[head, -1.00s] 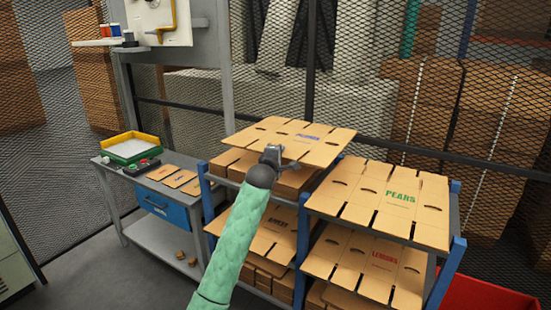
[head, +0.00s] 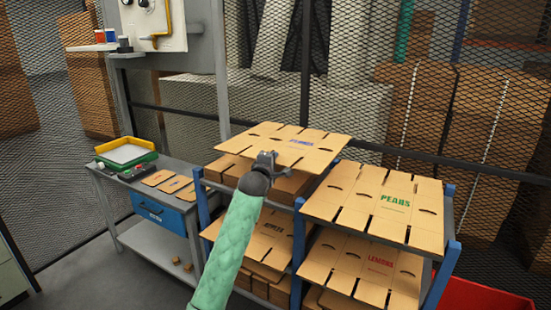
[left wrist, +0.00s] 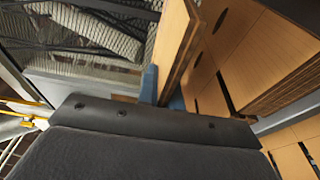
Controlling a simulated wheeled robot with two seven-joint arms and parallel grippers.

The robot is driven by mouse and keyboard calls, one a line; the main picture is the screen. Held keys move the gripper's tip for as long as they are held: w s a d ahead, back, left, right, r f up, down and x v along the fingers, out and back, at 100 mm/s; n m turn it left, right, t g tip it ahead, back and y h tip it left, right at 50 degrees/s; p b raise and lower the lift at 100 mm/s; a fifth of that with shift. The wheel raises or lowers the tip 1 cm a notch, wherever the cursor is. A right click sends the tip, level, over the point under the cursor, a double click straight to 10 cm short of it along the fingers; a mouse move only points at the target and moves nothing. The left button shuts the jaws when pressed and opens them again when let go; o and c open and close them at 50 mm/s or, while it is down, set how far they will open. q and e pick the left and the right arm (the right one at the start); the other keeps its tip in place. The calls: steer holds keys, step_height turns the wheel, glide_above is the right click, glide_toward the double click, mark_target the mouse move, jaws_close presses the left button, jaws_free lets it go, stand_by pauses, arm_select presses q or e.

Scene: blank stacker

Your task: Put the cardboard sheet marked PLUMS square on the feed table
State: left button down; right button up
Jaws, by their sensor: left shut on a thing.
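The cardboard sheet with small blue print, which looks like PLUMS (head: 265,138), is at the top of the left shelf bay in the head view. It sits over a stack of similar sheets (head: 228,168) with a visible gap between them. My left gripper (head: 265,160) is shut on its near edge. In the left wrist view a sheet (left wrist: 176,45) shows nearly edge-on, apart from the sheets at the right (left wrist: 250,50). The fingertips are hidden there. I cannot make out a feed table. My right gripper is not in view.
The blue-posted rack (head: 446,275) also holds PEARS sheets (head: 395,205) close at the right, with LEMONS sheets (head: 370,265) below. A grey bench (head: 108,185) at left carries a yellow and green tray (head: 125,160) and small cards. A mesh fence stands behind.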

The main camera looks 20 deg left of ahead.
arm_select(q)
steer(key=shift+s+r, duration=0.25)
steer(key=shift+s, duration=0.55)
steer(key=shift+s+a+r+p, duration=0.1)
steer(key=shift+s+p, duration=0.5)
steer(key=shift+s, duration=0.35)
steer(key=s+a+r+p, duration=0.1)
steer(key=s+p, duration=0.4)
steer(key=s, duration=1)
steer(key=shift+r, duration=0.6)
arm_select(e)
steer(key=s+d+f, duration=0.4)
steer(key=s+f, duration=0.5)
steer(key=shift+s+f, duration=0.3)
arm_select(q)
steer(key=shift+a, duration=0.1)
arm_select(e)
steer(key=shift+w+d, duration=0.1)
